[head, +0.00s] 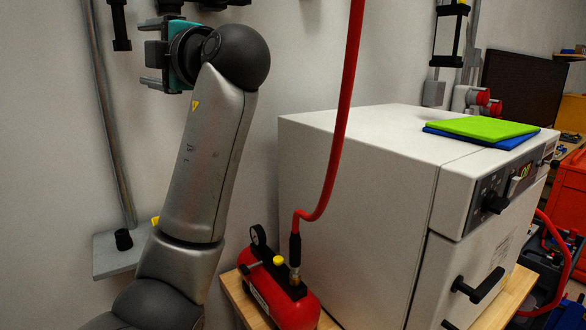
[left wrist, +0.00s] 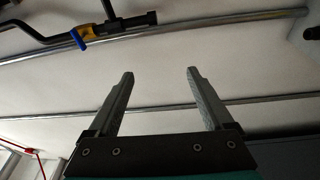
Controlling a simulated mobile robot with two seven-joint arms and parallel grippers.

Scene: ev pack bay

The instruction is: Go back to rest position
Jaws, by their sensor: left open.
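My left gripper (head: 150,54) is at the upper left of the head view, raised on my grey left arm and pointing left in front of the wall. In the left wrist view its two fingers (left wrist: 160,72) are spread apart with nothing between them. Behind them in that view is a pale surface with metal pipes. My right gripper is in neither view.
A large white cabinet (head: 350,165) stands to the right on a wooden bench (head: 240,290), with green (head: 482,128) and blue cloths on top. A red tank (head: 270,295) sits beside it, under a hanging red hose (head: 345,110). A grey shelf (head: 115,258) is left of my arm.

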